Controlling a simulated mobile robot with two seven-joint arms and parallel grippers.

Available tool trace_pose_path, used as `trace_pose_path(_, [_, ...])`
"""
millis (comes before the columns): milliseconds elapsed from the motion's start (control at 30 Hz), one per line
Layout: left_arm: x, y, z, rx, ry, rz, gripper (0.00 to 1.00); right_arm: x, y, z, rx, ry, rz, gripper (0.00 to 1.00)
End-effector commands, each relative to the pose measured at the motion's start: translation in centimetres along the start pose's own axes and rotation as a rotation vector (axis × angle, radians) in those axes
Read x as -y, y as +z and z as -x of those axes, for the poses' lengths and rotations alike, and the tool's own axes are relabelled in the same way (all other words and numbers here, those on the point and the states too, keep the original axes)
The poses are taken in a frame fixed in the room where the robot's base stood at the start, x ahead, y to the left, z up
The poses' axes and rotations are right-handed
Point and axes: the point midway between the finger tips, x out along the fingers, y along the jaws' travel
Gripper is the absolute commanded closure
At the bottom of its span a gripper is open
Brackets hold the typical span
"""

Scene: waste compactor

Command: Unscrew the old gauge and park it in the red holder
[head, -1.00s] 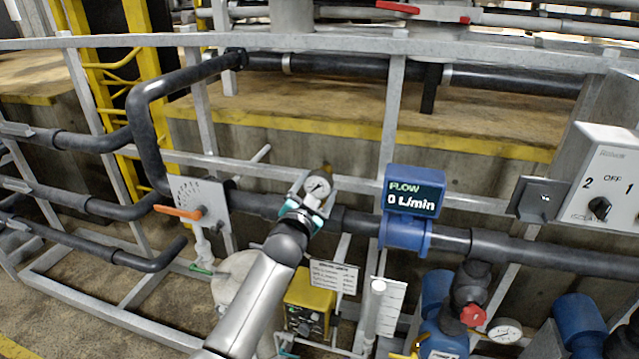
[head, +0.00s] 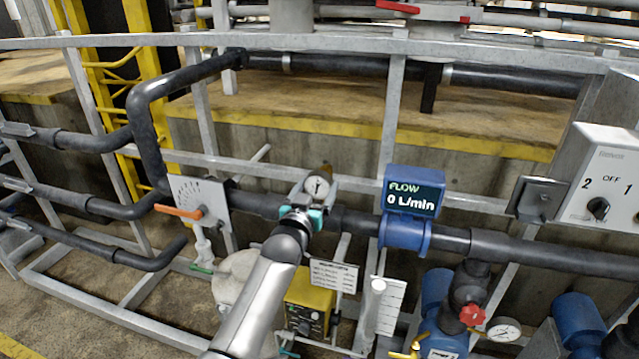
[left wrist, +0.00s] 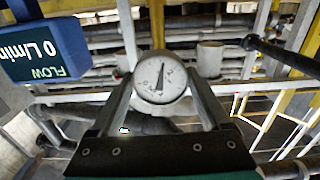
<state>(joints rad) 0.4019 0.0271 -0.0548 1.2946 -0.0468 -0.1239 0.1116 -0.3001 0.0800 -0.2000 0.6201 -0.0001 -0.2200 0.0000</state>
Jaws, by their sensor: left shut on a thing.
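The old gauge (head: 318,186) has a round white dial and sits above the dark horizontal pipe in the head view, left of the blue flow meter. My left gripper (head: 316,190) is shut on the gauge, its fingers on either side of it. In the left wrist view the gauge's dial (left wrist: 160,78) faces the camera between the two fingertips of my left gripper (left wrist: 160,85). The gauge's threaded end is hidden. I cannot make out a red holder in these frames. My right gripper is not in view.
The blue flow meter (head: 413,192) reads 0 L/min, right of the gauge. A plate with an orange lever (head: 180,212) stands to the left. A yellow box (head: 308,305) is below. A grey switch box (head: 608,178) is at the right.

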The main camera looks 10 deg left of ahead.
Motion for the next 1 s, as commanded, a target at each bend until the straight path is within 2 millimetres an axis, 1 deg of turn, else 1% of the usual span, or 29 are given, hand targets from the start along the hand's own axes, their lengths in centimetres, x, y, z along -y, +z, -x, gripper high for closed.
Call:
trace_pose_path(100, [-0.06, 0.03, 0.03, 0.000, 0.000, 0.194, 0.86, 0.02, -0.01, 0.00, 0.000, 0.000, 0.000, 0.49])
trace_pose_path(200, [-0.03, 0.03, 0.03, 0.000, 0.000, 0.316, 0.86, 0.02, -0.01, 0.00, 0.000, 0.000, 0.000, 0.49])
trace_pose_path(300, [-0.03, 0.03, 0.04, 0.001, 0.000, 0.362, 0.86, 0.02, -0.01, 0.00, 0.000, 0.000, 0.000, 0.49])
trace_pose_path(567, [-0.03, 0.04, 0.04, 0.001, 0.000, 0.373, 0.86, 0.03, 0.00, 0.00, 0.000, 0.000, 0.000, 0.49])
trace_pose_path(633, [-0.05, 0.05, 0.04, 0.001, 0.000, 0.437, 0.86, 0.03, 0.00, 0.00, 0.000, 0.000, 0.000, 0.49])
trace_pose_path(833, [-0.04, 0.05, 0.06, 0.001, 0.000, 0.740, 0.86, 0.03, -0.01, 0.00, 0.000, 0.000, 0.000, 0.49])
trace_pose_path(900, [-0.01, 0.05, 0.06, 0.001, -0.001, 0.795, 0.86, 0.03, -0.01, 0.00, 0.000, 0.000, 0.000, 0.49])
trace_pose_path(1000, [0.00, 0.05, 0.06, 0.001, -0.001, 0.815, 0.86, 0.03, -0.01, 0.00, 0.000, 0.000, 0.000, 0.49])
